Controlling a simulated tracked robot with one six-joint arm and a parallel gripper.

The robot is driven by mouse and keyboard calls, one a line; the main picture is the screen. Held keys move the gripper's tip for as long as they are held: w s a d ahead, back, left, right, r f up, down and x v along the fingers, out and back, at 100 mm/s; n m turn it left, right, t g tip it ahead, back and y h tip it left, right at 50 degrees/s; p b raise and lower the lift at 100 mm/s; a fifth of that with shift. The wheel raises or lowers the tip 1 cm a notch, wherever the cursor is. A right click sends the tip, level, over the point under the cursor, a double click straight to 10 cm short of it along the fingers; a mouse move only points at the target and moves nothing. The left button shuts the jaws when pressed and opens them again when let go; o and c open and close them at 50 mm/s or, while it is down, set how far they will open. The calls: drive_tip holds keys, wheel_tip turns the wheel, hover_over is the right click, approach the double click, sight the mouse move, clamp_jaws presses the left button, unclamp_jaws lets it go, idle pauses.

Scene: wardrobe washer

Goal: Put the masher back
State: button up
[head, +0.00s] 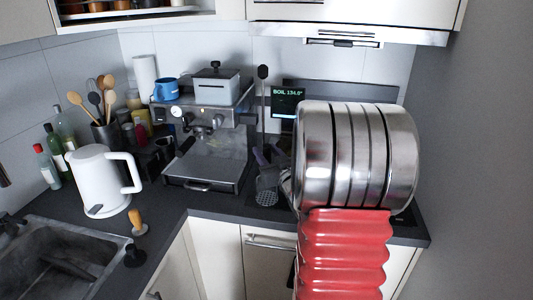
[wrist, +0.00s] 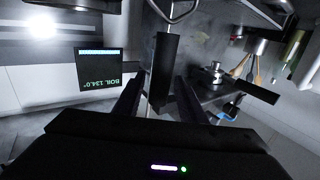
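The masher (wrist: 165,70) shows in the wrist view as a dark, blocky handle with a bent metal wire beyond it. My gripper (wrist: 162,95) has one finger on each side of this handle and appears closed on it. The wrist view is upside down, so the wire end points downward. In the head view my arm hides the gripper and most of the masher. A bit of curved metal (head: 286,187) shows at the arm's left edge, perhaps the masher's wire. Left of it stands a perforated metal holder (head: 266,190) with a tall black utensil and purplish handles.
An espresso machine (head: 208,150) stands left of the holder. A white kettle (head: 98,180), bottles and a utensil crock (head: 107,137) are further left, near the sink (head: 50,265). A lit display (head: 288,103) is on the back wall. A hood (head: 345,32) hangs above.

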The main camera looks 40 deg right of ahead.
drive_tip(key=shift+r, duration=0.1)
drive_tip(key=shift+s, duration=0.15)
drive_tip(key=v, duration=1.2)
idle(0.6)
